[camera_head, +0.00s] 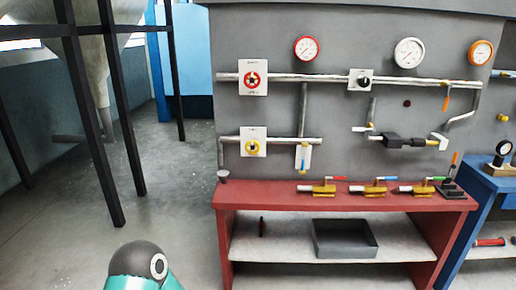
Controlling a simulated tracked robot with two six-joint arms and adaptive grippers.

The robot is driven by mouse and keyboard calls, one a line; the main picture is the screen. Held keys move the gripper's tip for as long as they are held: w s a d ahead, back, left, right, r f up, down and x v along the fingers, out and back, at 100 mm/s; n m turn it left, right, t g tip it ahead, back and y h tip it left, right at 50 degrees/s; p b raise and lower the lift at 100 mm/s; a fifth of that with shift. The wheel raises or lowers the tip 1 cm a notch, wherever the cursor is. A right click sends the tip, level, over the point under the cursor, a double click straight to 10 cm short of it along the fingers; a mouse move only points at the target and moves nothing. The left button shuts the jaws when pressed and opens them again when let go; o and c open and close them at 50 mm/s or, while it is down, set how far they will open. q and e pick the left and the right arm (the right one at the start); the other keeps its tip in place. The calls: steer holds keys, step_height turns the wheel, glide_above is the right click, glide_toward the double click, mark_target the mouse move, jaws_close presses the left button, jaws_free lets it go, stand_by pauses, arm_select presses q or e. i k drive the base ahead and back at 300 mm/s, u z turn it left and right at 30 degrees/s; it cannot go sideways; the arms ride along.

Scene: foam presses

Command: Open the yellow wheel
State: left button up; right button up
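The yellow wheel (253,147) is a small round handwheel on a white square plate, mounted on the grey wall panel at the left end of the lower pipe. A red wheel (253,79) on a similar plate sits above it on the upper pipe. Whether the yellow wheel is open or closed cannot be told. A teal and dark grey rounded part of my own arm (140,262) shows at the bottom left, well apart from the panel. Neither gripper is in view.
A red bench (340,198) with several valves stands below the panel; a grey tray (345,238) lies on its shelf. Gauges (306,48) and pipes fill the panel. A black metal frame (95,120) stands at left. Floor left of the bench is clear.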

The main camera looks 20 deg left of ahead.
mark_target(253, 147)
steer(key=z, duration=0.3)
steer(key=i, duration=1.6)
steer(key=u, duration=0.4)
